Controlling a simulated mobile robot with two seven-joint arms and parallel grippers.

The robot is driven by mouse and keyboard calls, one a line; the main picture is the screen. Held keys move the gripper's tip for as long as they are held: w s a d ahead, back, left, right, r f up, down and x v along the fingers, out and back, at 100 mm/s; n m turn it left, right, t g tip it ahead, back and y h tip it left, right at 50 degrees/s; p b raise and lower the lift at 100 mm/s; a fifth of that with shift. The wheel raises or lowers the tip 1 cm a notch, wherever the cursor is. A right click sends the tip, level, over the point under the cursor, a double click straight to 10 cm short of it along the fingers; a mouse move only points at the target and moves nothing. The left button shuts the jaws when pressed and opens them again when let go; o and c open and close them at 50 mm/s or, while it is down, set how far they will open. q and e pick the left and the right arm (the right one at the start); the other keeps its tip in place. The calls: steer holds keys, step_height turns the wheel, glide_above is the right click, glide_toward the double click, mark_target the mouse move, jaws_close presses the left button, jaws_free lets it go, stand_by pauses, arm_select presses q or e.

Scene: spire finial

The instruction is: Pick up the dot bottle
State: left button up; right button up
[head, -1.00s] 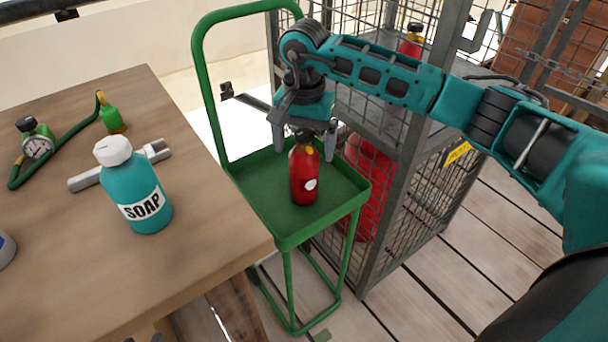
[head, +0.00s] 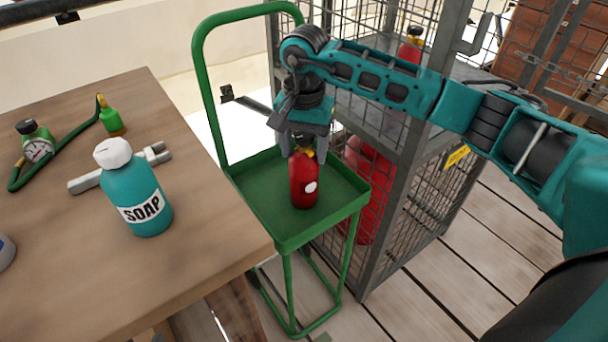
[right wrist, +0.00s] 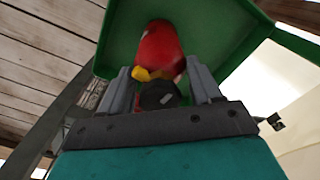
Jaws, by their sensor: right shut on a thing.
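The dot bottle (head: 303,183) is a small red cylinder with a white dot on its side, a yellow collar and a dark top. It stands upright in the green tray of the cart (head: 258,221). My right gripper (head: 303,143) comes down from above and is shut on the bottle's top. In the right wrist view, the red bottle (right wrist: 157,48) shows beyond the fingers (right wrist: 161,82), with its yellow collar and dark cap between them. My left gripper is not in view.
A wooden table (head: 95,285) at left holds a teal soap bottle (head: 138,200), a grey wrench-like tool (head: 88,183) and a gauge with a green hose (head: 37,148). A wire cage (head: 400,235) with red cylinders (head: 376,195) stands right behind the cart. The cart's green handle (head: 203,90) rises at left.

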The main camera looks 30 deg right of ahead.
jaws_close()
steer(key=shift+r, duration=0.1)
